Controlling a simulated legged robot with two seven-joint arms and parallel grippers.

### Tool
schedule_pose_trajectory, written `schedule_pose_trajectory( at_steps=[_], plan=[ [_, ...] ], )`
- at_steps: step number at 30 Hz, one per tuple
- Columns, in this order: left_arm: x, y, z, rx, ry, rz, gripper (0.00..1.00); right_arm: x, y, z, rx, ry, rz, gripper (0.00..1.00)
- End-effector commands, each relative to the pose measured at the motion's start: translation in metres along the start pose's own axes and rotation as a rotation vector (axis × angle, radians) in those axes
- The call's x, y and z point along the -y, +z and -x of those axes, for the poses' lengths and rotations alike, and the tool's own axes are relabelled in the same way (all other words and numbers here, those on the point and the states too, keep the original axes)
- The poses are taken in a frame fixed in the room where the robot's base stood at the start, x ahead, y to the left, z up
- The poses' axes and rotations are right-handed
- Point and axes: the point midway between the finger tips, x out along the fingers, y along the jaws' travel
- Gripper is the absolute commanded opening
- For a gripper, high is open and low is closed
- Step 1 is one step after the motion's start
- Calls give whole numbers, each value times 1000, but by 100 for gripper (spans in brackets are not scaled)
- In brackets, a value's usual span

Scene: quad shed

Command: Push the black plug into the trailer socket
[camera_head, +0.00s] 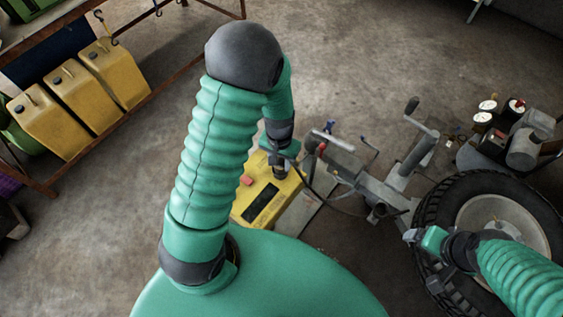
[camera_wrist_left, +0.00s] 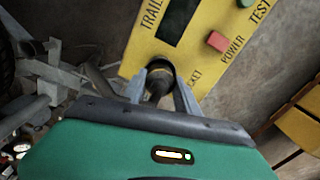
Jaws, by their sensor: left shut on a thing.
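The yellow tester box (camera_head: 247,204) lies on the floor left of the trailer hitch; its panel (camera_wrist_left: 208,42) fills the upper wrist view, with lettering, a dark window, a red button and a green button. My left gripper (camera_head: 280,163) is over the box. In the wrist view its two grey fingers (camera_wrist_left: 159,92) are shut on the black plug (camera_wrist_left: 156,82), one on each side. The plug's front end is at the round trailer socket (camera_wrist_left: 160,64), lined up with it; how deep it sits is hidden. My right gripper (camera_head: 411,236) is by the tyre, its opening unclear.
The grey trailer hitch (camera_head: 375,182) with a crank stands right of the box, and a dark cable (camera_head: 325,190) runs between them. A large tyre (camera_head: 440,200) lies at the right. Yellow canisters (camera_head: 116,72) stand on a shelf at the left. Floor behind the box is clear.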

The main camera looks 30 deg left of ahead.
Motion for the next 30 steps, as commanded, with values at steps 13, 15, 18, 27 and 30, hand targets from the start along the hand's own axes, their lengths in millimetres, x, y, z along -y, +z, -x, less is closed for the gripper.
schedule_pose_trajectory(
  at_steps=[13,15,18,27,30],
  plan=[
    [0,0,-2,0,0,0,62,0,0,-1,0,0,0,89],
    [0,0,-2,0,0,0,62,0,0,-1,0,0,0,89],
    [0,0,-2,0,0,0,70,0,0,-1,0,0,0,89],
    [0,0,-2,0,0,0,84,0,0,-1,0,0,0,89],
    [0,0,-1,0,0,0,84,0,0,0,0,0,0,89]
  ],
)
